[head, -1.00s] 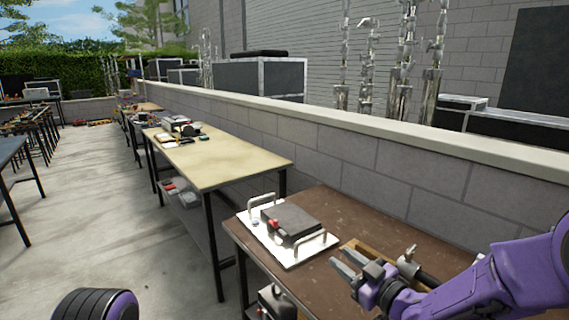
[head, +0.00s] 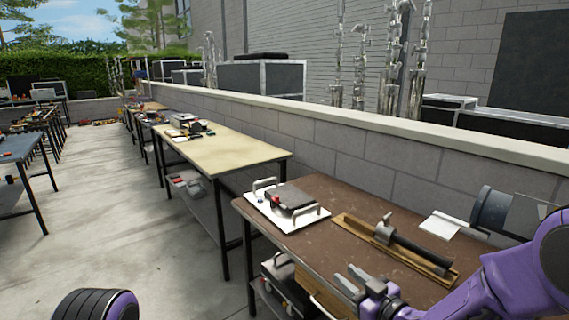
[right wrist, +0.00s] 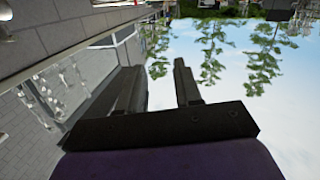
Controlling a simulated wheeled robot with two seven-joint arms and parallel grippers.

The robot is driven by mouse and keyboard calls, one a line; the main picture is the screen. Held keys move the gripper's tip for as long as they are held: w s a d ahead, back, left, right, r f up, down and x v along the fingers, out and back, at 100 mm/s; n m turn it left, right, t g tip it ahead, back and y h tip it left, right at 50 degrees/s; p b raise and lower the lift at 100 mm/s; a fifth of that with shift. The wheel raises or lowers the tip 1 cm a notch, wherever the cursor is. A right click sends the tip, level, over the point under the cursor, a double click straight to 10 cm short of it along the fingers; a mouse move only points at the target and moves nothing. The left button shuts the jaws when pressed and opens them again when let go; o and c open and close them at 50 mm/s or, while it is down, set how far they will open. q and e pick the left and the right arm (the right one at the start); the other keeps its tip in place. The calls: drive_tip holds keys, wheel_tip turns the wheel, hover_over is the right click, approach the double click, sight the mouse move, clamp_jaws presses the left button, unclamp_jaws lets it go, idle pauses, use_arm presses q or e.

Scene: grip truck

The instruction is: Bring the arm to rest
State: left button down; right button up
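My right arm is purple and comes in from the lower right of the head view. Its gripper (head: 352,281) is near the front edge of the brown table (head: 335,231), with its two grey fingers apart and nothing between them. In the right wrist view the fingers (right wrist: 157,88) also stand apart, with trees and sky beyond them. My left gripper is not in view. A dark rounded purple-edged part at the lower left of the head view is cut off by the frame.
The brown table holds a white tray (head: 262,212) with handles, a wooden board (head: 358,232) with a dark tool (head: 412,247), and a grey cylinder (head: 490,209). A low block wall (head: 380,168) runs behind. A yellow-topped table (head: 235,153) stands farther left.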

drive_tip(key=s+d+f+m+g+h, duration=0.1)
drive_tip(key=s+d+f+m+h, duration=0.2)
drive_tip(key=f, duration=0.4)
drive_tip(key=s+d+f+m+g+h, duration=0.2)
drive_tip(key=s+f+m, duration=0.1)
drive_tip(key=s+f, duration=0.3)
drive_tip(key=s+d+f+m+g+h, duration=0.15)
drive_tip(key=s+f, duration=0.25)
drive_tip(key=f, duration=0.4)
drive_tip(key=s+d+f+m+g+h, duration=0.1)
drive_tip(key=s+d+f+m+g, duration=0.1)
drive_tip(key=s, duration=0.6)
drive_tip(key=s+d+f+m+g+h, duration=0.2)
drive_tip(key=s+d+f, duration=0.1)
drive_tip(key=s+f, duration=0.2)
drive_tip(key=s+d+f+m+g+h, duration=0.2)
drive_tip(key=s+d+f+g, duration=0.1)
drive_tip(key=s, duration=0.7)
drive_tip(key=shift+s+d+f+m, duration=0.15)
drive_tip(key=shift+s+d+m, duration=0.05)
drive_tip(key=shift+s+m, duration=0.15)
drive_tip(key=shift+w+a, duration=0.1)
drive_tip(key=shift+w, duration=0.15)
